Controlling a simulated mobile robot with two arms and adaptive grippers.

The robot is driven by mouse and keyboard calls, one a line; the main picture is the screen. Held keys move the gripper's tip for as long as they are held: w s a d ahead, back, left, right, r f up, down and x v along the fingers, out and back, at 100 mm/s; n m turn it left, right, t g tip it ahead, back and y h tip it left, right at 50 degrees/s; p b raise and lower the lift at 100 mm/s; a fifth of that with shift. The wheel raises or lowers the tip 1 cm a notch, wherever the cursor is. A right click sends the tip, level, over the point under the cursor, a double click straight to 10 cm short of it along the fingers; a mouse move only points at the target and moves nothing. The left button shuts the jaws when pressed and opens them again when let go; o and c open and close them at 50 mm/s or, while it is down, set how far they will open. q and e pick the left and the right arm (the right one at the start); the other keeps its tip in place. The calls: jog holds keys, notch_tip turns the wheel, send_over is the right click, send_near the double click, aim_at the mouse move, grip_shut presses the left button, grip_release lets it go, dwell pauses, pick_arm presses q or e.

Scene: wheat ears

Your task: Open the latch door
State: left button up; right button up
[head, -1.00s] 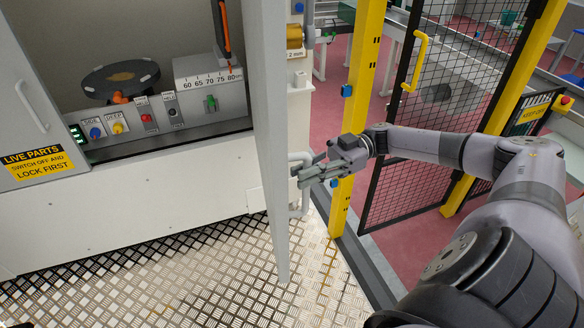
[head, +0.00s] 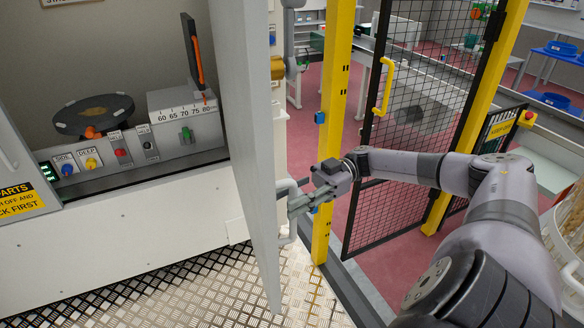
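A tall pale grey door panel (head: 250,130) stands swung out from the white machine cabinet, seen nearly edge-on in the head view. A pale bar handle (head: 287,232) is on its right-hand face. My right gripper (head: 290,208) is at this handle, its fingers reaching to the bar from the right. The bar and the panel partly hide the fingertips, so I cannot tell whether they are closed on it. My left gripper is not in view.
The open machine bay holds a round dark disc (head: 94,114), a number scale (head: 184,108) and knobs. A yellow post (head: 334,110) and a black mesh gate (head: 402,130) stand right of the door. The metal tread floor (head: 200,297) in front is clear.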

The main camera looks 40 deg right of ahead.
jog(key=s+d, duration=0.1)
jog(key=d, duration=1.1)
jog(key=shift+s, duration=0.4)
jog(key=shift+a+f, duration=0.1)
